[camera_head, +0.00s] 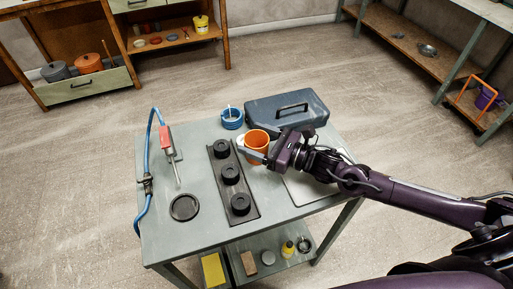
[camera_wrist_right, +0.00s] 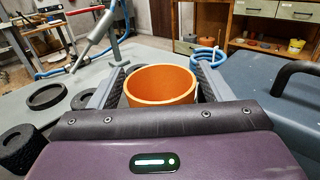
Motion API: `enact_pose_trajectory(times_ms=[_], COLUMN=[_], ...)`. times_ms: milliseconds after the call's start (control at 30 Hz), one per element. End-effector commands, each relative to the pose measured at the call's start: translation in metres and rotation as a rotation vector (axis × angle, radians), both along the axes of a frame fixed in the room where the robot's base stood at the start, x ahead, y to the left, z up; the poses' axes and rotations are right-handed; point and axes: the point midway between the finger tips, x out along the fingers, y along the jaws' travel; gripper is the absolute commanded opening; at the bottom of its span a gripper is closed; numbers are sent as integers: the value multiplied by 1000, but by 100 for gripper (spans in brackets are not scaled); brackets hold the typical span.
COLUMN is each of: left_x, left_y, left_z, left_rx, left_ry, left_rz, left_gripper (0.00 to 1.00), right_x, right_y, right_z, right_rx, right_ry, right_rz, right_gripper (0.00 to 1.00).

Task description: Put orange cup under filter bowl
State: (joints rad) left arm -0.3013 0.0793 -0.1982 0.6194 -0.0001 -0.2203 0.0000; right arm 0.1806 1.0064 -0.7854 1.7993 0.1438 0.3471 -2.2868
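The orange cup (camera_head: 257,139) is at the right of the black strip on the grey-green table. It also shows in the right wrist view (camera_wrist_right: 160,84), its open rim facing up. My right gripper (camera_head: 262,150) has one finger on each side of the cup, and the pads (camera_wrist_right: 161,90) appear to press on its walls. I cannot tell whether the cup's base touches the table, as the gripper hides it. No part is clearly recognisable as the filter bowl. A round black dish (camera_head: 184,207) lies at the table's left, below a grey-and-red tool (camera_head: 170,150). My left gripper is out of view.
A black strip (camera_head: 222,177) with three round black pieces lies between the cup and the dish. A blue-grey case (camera_head: 287,108) and blue coil (camera_head: 232,118) stand behind the cup. A blue hose (camera_head: 150,140) runs along the table's left edge. The front left surface is clear.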

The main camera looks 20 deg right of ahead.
Motion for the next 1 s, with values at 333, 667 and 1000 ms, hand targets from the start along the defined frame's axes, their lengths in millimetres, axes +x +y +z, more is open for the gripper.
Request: enact_pose_trajectory(times_ms=[333,667,1000], left_x=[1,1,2], left_y=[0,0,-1], left_z=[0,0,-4], left_rx=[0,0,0], left_ry=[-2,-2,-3], left_rz=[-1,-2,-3], left_gripper=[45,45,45], right_x=[0,0,0], right_y=[0,0,0], right_z=[0,9,69], right_rx=[1,0,-2], right_ry=[-1,-3,-6], right_rz=[0,1,1], right_gripper=[32,32,32])
